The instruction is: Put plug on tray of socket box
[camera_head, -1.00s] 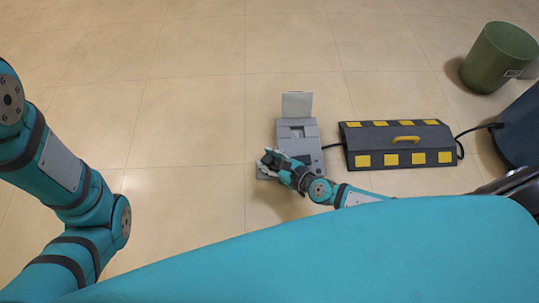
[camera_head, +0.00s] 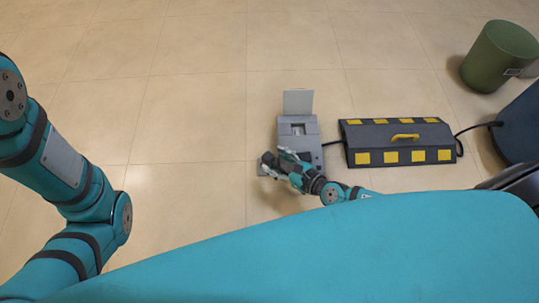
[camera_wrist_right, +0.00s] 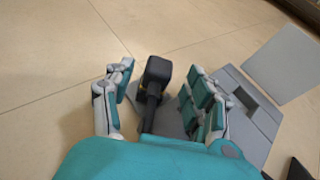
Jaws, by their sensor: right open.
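The grey socket box (camera_head: 309,139) stands on the floor with its pale lid (camera_head: 298,103) raised; it also shows at the right of the wrist view (camera_wrist_right: 258,128). The black plug (camera_wrist_right: 158,72) lies between the spread fingers of my right gripper (camera_wrist_right: 158,88) in the wrist view, with a gap on both sides. Its dark cord runs back toward my palm. In the head view my right gripper (camera_head: 278,165) is over the tray at the box's near left and hides most of it. The grey tray shows partly below the plug (camera_wrist_right: 170,122). My left gripper is out of view.
A black cable cover (camera_head: 385,146) with yellow patches and a yellow handle lies right of the box, joined by cable. A green bin (camera_head: 495,58) stands at the far right. The tiled floor left of the box is clear.

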